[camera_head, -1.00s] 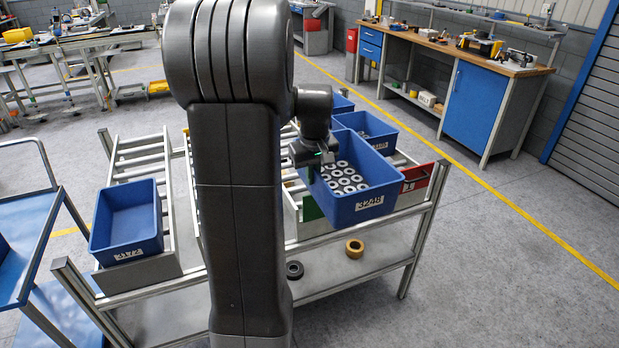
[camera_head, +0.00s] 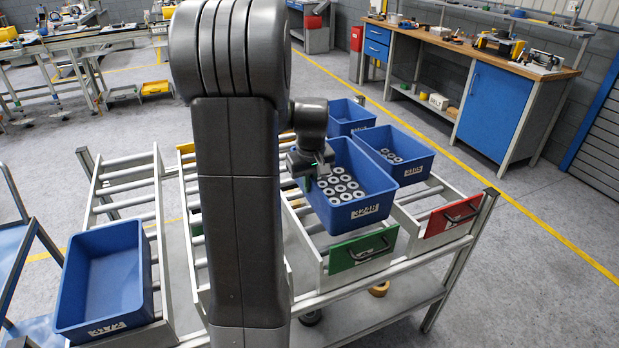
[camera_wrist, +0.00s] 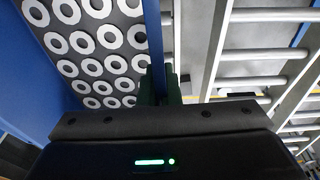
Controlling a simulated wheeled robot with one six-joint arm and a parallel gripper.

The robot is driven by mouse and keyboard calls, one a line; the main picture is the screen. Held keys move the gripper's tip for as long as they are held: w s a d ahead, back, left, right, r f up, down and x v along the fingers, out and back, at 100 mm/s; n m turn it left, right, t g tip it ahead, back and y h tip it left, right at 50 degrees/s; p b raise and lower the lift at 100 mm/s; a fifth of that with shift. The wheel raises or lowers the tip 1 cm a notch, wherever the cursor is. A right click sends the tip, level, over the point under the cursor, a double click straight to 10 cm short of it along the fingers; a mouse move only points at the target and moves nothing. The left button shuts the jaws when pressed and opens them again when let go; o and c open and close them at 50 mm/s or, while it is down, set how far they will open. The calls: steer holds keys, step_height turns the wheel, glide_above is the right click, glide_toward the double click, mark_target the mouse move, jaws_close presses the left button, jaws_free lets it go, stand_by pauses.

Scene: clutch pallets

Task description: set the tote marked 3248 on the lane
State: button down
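The blue tote marked 3248 (camera_head: 345,180) holds several grey rings and is roughly level. It is over the lane with the green end plate (camera_head: 362,254), behind that plate. I cannot tell whether its bottom touches the lane rails. My gripper (camera_head: 318,172) is shut on the tote's left wall in the head view. In the wrist view the dark green fingers (camera_wrist: 160,88) pinch the tote's blue wall (camera_wrist: 153,40), with the rings on the left. My arm column hides part of the rack.
An empty blue tote (camera_head: 106,280) sits at the front of the left lane. Two other blue totes, one with a few rings (camera_head: 396,152) and one farther back (camera_head: 347,115), stand behind. The red-ended lane (camera_head: 450,217) is bare at its front.

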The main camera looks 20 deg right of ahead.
mark_target(310, 203)
steer(key=shift+w+f, duration=0.2)
steer(key=shift+f+b, duration=2.35)
steer(key=shift+f, duration=0.75)
